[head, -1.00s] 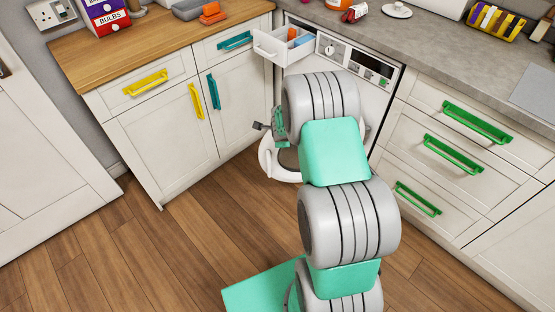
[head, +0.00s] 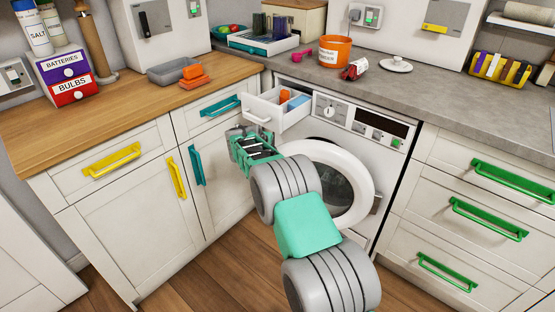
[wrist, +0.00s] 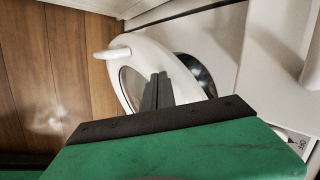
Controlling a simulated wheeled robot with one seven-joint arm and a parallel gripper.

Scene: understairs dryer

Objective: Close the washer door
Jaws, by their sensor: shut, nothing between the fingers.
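The washer (head: 385,165) stands under the grey worktop. Its round white door (head: 362,182) appears partly open in the head view, with dark glass in the middle. In the wrist view, the door (wrist: 183,72) stands at an angle from the washer front, with a gap to the dark drum opening (wrist: 196,72) behind. A white handle (wrist: 112,53) sticks out from its rim. My gripper (head: 255,150) is shut and empty, left of the door and below the detergent drawer. In the wrist view, its dark fingertips (wrist: 157,78) overlap the door ring; I cannot tell whether they touch.
The detergent drawer (head: 270,118) is pulled out above my gripper, holding orange and blue items. A white cabinet with a teal handle (head: 197,165) stands close on the left. Drawers with green handles (head: 488,218) are on the right. Wooden floor (head: 205,270) is free in front.

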